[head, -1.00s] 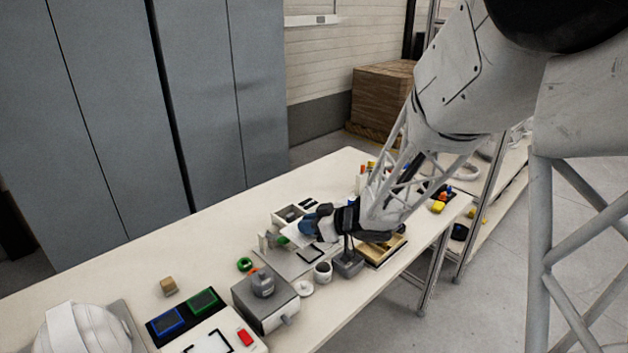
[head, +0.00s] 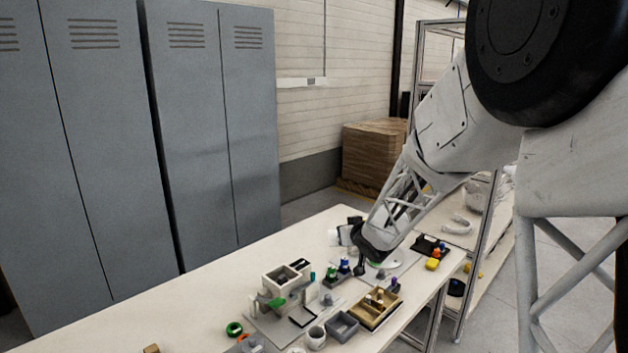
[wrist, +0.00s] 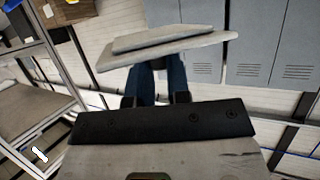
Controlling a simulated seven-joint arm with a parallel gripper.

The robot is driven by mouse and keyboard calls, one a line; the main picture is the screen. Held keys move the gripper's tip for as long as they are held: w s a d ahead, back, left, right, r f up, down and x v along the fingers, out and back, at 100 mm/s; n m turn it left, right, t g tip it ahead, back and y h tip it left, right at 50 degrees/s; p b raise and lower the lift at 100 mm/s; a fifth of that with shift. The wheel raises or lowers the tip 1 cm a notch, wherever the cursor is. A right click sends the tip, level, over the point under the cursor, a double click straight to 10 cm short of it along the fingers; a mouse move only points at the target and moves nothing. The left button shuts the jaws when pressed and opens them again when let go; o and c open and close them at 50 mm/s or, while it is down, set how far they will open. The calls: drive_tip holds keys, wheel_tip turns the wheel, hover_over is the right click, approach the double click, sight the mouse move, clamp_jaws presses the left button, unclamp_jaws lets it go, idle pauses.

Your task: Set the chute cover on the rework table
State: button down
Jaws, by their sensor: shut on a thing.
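A pale, flat, stepped plate, which looks like the chute cover (wrist: 165,46), sits across the tips of my gripper (wrist: 156,74) in the wrist view. The two dark blue fingers are shut on it, and it hangs clear of any surface there. In the head view my gripper (head: 355,232) is above the far part of the long pale bench, with a whitish edge of the plate (head: 336,238) showing at its left. My wrist hides part of it. I cannot tell for certain which surface is the rework table; the bench (head: 215,275) is the nearest one.
A white divided box (head: 286,276), a grey tray (head: 342,326), a wooden tray (head: 376,310) and a mug (head: 316,338) crowd the bench's middle. Small bottles (head: 338,270) stand close to my wrist. A shelf rack (head: 470,235) is at the right, grey lockers (head: 215,130) behind.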

drive_tip(key=w+d+r+m+t+h, duration=0.1)
drive_tip(key=w+d+m+h, duration=0.3)
drive_tip(key=d, duration=0.4)
drive_tip(key=shift+w+d+r+h, duration=0.3)
drive_tip(key=shift+r+h, duration=0.05)
drive_tip(key=shift+h, duration=0.15)
drive_tip(key=shift+a, duration=0.1)
idle(2.3)
drive_tip(key=s+a+f+n+g+y, duration=0.4)
drive_tip(key=s+a+n+y, duration=0.2)
drive_tip(key=s+a, duration=0.4)
drive_tip(key=s+a+f+n+g+y, duration=0.4)
drive_tip(key=s+a+n+y, duration=0.2)
drive_tip(key=s+a, duration=0.5)
drive_tip(key=shift+s+a+n, duration=0.15)
drive_tip(key=shift+s+n, duration=0.1)
drive_tip(key=shift+n, duration=0.35)
drive_tip(key=shift+w, duration=0.1)
drive_tip(key=w+a+f, duration=0.1)
drive_tip(key=w+a, duration=0.3)
drive_tip(key=w, duration=0.9)
drive_tip(key=shift+w+a+f+y, duration=0.2)
drive_tip(key=shift+y, duration=0.1)
